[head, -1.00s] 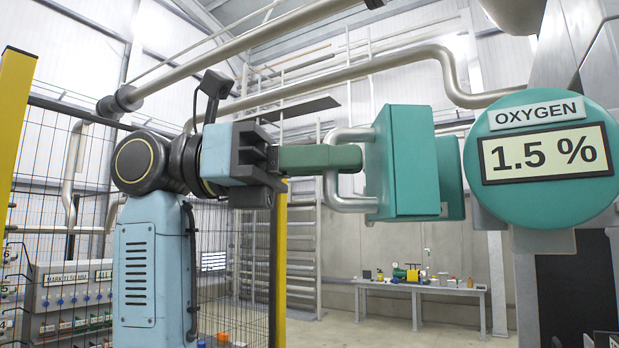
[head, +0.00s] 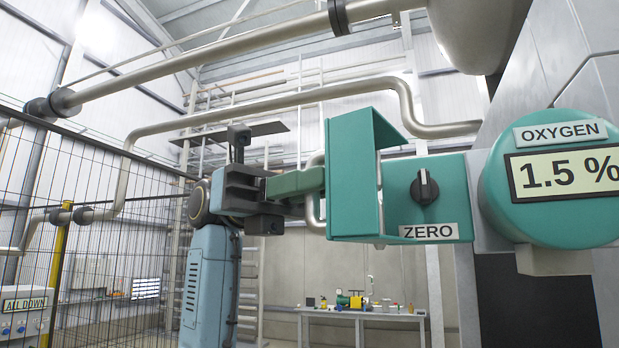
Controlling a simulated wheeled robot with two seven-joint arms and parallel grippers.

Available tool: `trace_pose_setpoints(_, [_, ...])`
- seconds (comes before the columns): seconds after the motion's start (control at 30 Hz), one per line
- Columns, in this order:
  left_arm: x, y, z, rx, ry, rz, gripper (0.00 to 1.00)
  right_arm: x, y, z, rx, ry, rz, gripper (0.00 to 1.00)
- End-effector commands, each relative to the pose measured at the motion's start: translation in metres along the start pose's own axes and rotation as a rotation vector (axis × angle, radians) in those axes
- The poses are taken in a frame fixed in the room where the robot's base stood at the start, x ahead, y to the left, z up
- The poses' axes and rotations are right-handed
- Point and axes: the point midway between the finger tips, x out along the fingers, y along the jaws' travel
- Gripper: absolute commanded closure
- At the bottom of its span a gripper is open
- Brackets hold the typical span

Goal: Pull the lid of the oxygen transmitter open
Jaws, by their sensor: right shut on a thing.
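The oxygen transmitter (head: 550,195) is on the right, a round teal housing labelled OXYGEN with a display reading 1.5 %. To its left is its teal box (head: 455,195), with a black knob (head: 424,187) and a ZERO label (head: 428,231) in plain sight. The teal lid (head: 350,185) stands swung out from the box, its inner side partly facing me. My right gripper (head: 316,180) is shut on the lid's grey loop handle (head: 314,215), at the lid's left side. The handle is partly hidden by the fingers and lid. My left gripper is not in view.
A grey pipe (head: 270,105) runs behind and above the lid. A wire mesh fence (head: 90,190) stands at the left. A workbench (head: 360,314) with several small items is at the back.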

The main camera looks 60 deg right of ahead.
Motion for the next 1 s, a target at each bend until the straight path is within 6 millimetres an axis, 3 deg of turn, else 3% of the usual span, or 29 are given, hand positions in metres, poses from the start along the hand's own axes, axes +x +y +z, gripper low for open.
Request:
trace_pose_setpoints(0.7, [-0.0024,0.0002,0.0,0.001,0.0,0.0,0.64,-0.0034,0.0029,-0.0002,-0.001,0.003,-0.078,1.0])
trace_pose_setpoints(0.73, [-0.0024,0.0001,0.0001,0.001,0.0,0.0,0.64,-0.0034,0.0029,-0.0002,-0.001,0.004,-0.078,0.86])
trace_pose_setpoints(0.87, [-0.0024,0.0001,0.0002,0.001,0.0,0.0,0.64,-0.0034,0.003,-0.0002,-0.001,0.003,-0.077,0.69])
trace_pose_setpoints(1.0, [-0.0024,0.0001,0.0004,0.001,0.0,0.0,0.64,-0.0035,0.003,-0.0002,-0.001,0.003,-0.077,0.69])
